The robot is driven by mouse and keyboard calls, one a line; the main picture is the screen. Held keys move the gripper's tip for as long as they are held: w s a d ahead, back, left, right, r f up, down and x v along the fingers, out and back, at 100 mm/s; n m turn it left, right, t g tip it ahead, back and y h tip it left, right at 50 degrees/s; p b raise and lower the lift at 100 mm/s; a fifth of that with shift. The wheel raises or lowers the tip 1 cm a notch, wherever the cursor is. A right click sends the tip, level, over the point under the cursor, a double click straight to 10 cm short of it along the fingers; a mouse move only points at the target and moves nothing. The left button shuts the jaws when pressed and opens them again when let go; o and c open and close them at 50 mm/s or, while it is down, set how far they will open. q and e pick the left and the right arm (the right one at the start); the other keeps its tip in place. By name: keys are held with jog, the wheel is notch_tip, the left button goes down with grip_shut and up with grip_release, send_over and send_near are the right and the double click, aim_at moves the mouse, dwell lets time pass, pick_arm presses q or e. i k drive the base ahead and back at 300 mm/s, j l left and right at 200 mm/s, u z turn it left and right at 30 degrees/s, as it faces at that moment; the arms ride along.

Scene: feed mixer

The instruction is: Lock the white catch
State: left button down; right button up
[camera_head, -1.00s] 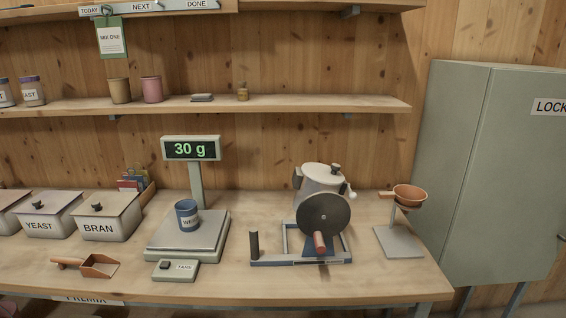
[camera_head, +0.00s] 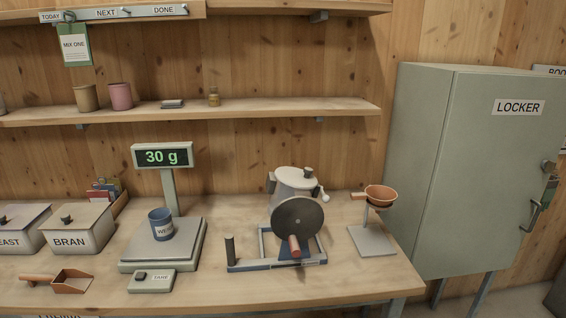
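A small white catch (camera_head: 320,194) sticks out at the drum's right side, near the lid. It is too small to tell whether it is locked. The mixer rests in a blue-grey frame (camera_head: 250,266) with a dark upright post (camera_head: 230,250) at its left. Neither of my grippers is in view.
Left of the mixer is a scale (camera_head: 190,248) holding a blue cup (camera_head: 160,224); its display (camera_head: 162,157) reads 30 g. A green locker (camera_head: 460,180) stands beyond the bench's right end. A scoop (camera_head: 70,281) lies at front left.

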aim_at(325, 199)
jog(key=i+l, duration=0.35)
jog(key=l, duration=0.15)
jog(key=i+l, duration=0.35)
jog(key=l, duration=0.15)
jog(key=k+l, duration=0.25)
jog(key=l, duration=0.15)
jog(key=k+l, duration=0.25)
jog(key=l, duration=0.15)
jog(key=k+l, duration=0.3)
jog(key=l+u, duration=0.05)
jog(key=l, duration=0.1)
